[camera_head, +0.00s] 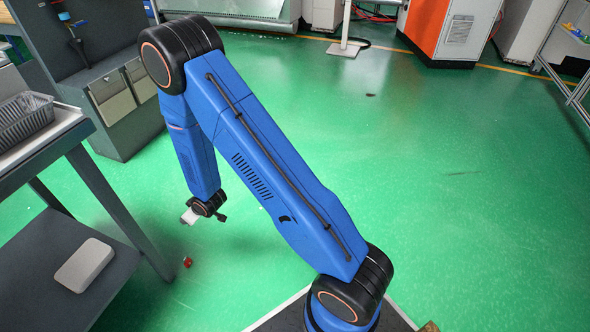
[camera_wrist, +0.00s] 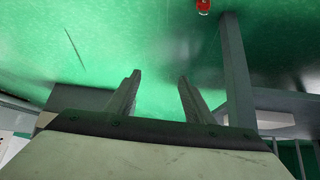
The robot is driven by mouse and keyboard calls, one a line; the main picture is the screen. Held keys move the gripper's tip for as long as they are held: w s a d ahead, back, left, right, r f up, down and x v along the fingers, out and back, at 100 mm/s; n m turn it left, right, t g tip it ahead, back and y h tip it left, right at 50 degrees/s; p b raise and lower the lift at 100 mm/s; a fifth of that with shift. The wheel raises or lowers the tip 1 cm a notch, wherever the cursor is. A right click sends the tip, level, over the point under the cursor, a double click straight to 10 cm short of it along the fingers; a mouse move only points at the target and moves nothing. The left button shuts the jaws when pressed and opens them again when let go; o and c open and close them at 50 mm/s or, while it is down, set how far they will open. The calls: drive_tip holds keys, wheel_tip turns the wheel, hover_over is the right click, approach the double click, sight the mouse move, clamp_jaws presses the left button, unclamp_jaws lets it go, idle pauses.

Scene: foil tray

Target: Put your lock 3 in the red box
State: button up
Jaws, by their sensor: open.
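My gripper (camera_wrist: 160,80) is open in the wrist view, with nothing between its two fingers. In the head view it hangs over the green floor (camera_head: 190,216), at the end of my blue arm. A small red object (camera_head: 187,262) lies on the floor below the gripper, near a table leg. It also shows at the top edge of the wrist view (camera_wrist: 203,6), right of the fingers and apart from them. It is too small to tell whether it is a lock. I see no red box in either view.
A white block (camera_head: 84,264) lies on the lower shelf. A grey cabinet (camera_head: 125,120) stands behind.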

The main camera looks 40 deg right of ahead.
drive_tip(key=s+d+r+m+h, duration=0.1)
drive_tip(key=s+d+r, duration=0.3)
drive_tip(key=r, duration=0.6)
drive_tip(key=s+d+r+m+g+h, duration=0.1)
drive_tip(key=s+d+r, duration=0.2)
drive_tip(key=d+r, duration=0.55)
drive_tip(key=s+d+r+m, duration=0.1)
drive_tip(key=s+d+r, duration=0.15)
drive_tip(key=r, duration=0.95)
drive_tip(key=s+d+r+m, duration=0.1)
drive_tip(key=s+r, duration=0.3)
drive_tip(key=s, duration=0.6)
drive_tip(key=s+d+r+g, duration=0.1)
drive_tip(key=s+d+r, duration=0.3)
drive_tip(key=s, duration=0.5)
drive_tip(key=s+d+r+m+h, duration=0.1)
drive_tip(key=s+r, duration=0.4)
drive_tip(key=s, duration=0.5)
drive_tip(key=shift+s+d+r+m+g, duration=0.2)
drive_tip(key=shift+s+d+m+g, duration=0.1)
drive_tip(key=shift+d, duration=0.35)
drive_tip(key=shift+o, duration=0.6)
drive_tip(key=shift+s, duration=0.4)
